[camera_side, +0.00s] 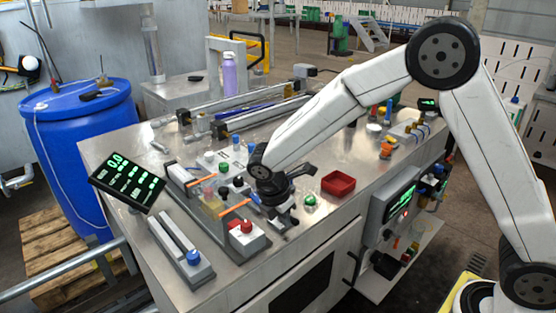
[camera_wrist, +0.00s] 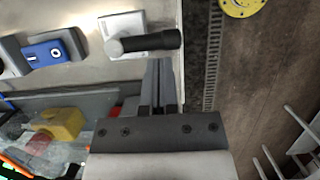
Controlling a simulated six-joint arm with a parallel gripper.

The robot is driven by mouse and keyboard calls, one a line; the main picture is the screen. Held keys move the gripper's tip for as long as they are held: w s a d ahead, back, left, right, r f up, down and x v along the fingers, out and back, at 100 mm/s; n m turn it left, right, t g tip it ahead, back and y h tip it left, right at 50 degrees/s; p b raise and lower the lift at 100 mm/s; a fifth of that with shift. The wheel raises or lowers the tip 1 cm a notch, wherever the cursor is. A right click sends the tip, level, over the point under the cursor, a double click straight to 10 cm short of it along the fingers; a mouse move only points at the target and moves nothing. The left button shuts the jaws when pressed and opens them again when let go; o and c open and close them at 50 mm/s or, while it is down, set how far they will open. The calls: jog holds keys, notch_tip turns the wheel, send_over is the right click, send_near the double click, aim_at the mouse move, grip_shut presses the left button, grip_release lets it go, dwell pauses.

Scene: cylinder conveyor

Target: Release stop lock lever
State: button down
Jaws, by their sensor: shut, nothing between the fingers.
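In the wrist view, a lever with a black rounded handle (camera_wrist: 150,41) lies across the picture in front of a light grey block (camera_wrist: 122,22). I take it for the stop lock lever, but no label shows. My gripper (camera_wrist: 161,68) points up at the handle with its fingers together and empty. The fingertips are just below the handle's right part in the picture; I cannot tell whether they touch it. In the side view my gripper (camera_side: 286,217) is low over the bench's front part and hides much of what is beneath it.
A blue part (camera_wrist: 46,51) in a dark housing is left of the handle. In the side view, a red knob (camera_side: 246,227) is left of my gripper. A green button (camera_side: 310,201) and red tray (camera_side: 338,184) are to its right. The bench edge (camera_wrist: 213,50) is close by.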

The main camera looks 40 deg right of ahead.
jog(key=shift+s+d+n+t, duration=0.2)
jog(key=shift+d+n+t, duration=0.1)
jog(key=shift+n, duration=0.6)
jog(key=n, duration=0.1)
jog(key=d+n, duration=0.1)
jog(key=n+t, duration=0.1)
jog(key=shift+s+d+n, duration=0.25)
jog(key=shift+d+n, duration=0.05)
jog(key=shift+n, duration=0.1)
jog(key=n, duration=0.1)
jog(key=d+n+y, duration=0.1)
jog(key=n, duration=0.1)
jog(key=d+n+t, duration=0.1)
jog(key=shift+w+n, duration=0.15)
jog(key=shift+n, duration=0.25)
jog(key=shift+w+d, duration=0.3)
jog(key=shift+d, duration=0.25)
jog(key=shift+w+d+n+y, duration=0.15)
jog(key=shift+n+y, duration=0.05)
jog(key=shift+n, duration=0.3)
jog(key=shift+w+d+n+y, duration=0.1)
jog(key=shift+d+n+y, duration=0.1)
jog(key=shift+n, duration=0.3)
jog(key=shift+w+d, duration=0.2)
jog(key=shift+w, duration=0.25)
